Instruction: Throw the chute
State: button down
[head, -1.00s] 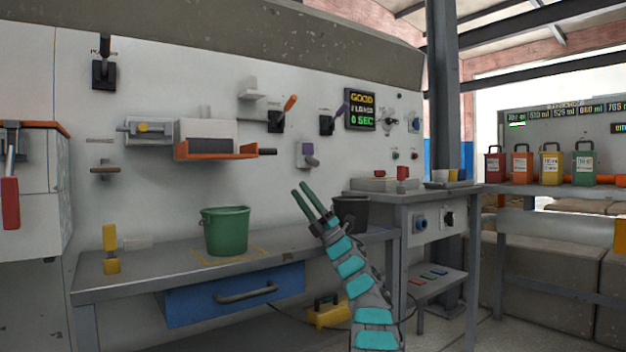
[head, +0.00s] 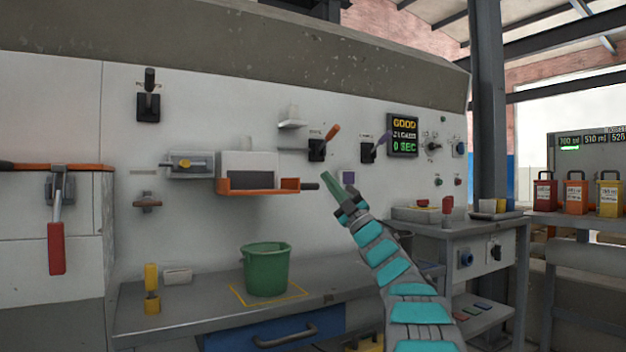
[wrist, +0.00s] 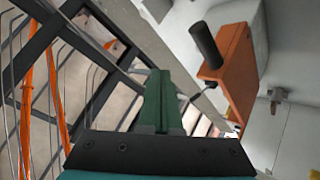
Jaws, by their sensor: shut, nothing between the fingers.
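The orange tray-like piece (head: 262,190), which I take for the chute, sticks out from the white panel under a pale box. Its black handle (head: 309,187) points right. My gripper (head: 328,180) has its green fingers together and empty, with the tips just right of that handle in the head view; the depth gap is hard to tell. In the wrist view the gripper (wrist: 160,85) points up the picture, and the orange chute (wrist: 228,68) with its black handle (wrist: 206,45) lies to the right, apart from the fingers.
A green bucket (head: 266,270) stands on the grey bench (head: 200,310) below the chute. An orange-handled lever (head: 330,135), a purple-handled lever (head: 380,142) and a display (head: 403,136) reading GOOD are on the panel. A red-handled lever (head: 56,245) hangs at left.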

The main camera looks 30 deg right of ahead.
jog(key=s+a+f+m+g+h+p, duration=0.15)
jog(key=s+m+h, duration=0.25)
jog(key=m+h, duration=0.85)
jog(key=w+r+m+y+b, duration=0.1)
jog(key=w+m+y, duration=0.2)
jog(key=w, duration=0.6)
jog(key=shift+a+r+m+b, duration=0.15)
jog(key=shift+a+m+b, duration=0.1)
jog(key=shift+m+b, duration=0.15)
